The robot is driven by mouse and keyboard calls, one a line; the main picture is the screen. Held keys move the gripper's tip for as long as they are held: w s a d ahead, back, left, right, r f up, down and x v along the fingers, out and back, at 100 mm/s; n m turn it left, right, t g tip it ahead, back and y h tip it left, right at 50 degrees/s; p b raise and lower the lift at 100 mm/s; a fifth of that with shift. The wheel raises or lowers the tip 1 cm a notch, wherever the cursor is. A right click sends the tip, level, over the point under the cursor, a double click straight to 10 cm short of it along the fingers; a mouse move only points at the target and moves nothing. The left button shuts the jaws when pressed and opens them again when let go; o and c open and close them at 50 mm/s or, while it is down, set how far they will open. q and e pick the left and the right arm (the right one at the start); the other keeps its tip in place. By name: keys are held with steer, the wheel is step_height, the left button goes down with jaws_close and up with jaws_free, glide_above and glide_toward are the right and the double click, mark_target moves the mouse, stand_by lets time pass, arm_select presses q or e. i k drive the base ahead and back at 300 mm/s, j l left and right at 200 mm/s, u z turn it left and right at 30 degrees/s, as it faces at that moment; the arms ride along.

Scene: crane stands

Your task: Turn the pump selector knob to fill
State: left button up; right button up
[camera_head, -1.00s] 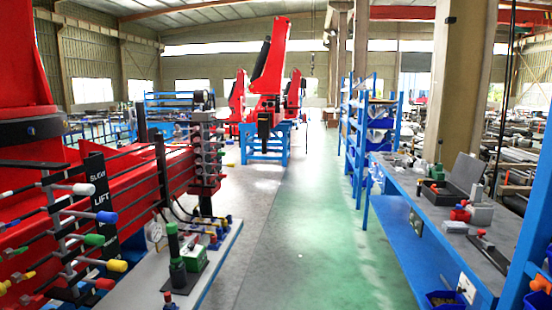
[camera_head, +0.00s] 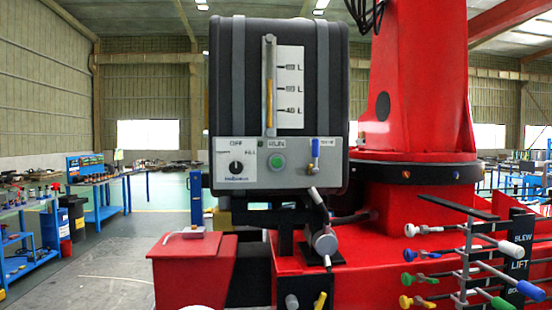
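The pump selector knob (camera_head: 236,167) is a small black round knob on a white plate, low on the front of a dark grey tank (camera_head: 231,80). The plate has a word at the top that looks like OFF, a small label at the left and FILL at the right. The knob's pointer is too small to read surely. A green round button (camera_head: 277,161) sits right of the plate. A blue-handled valve (camera_head: 315,150) is further right. Neither of my grippers is in view.
A sight gauge (camera_head: 269,90) with litre marks runs up the tank front. A red box (camera_head: 192,268) stands below left. Levers with coloured knobs (camera_head: 420,254) stick out at lower right. Workbenches (camera_head: 100,195) line the left, with open floor before them.

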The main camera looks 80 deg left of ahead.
mark_target(236, 167)
steer(key=u, duration=2.3)
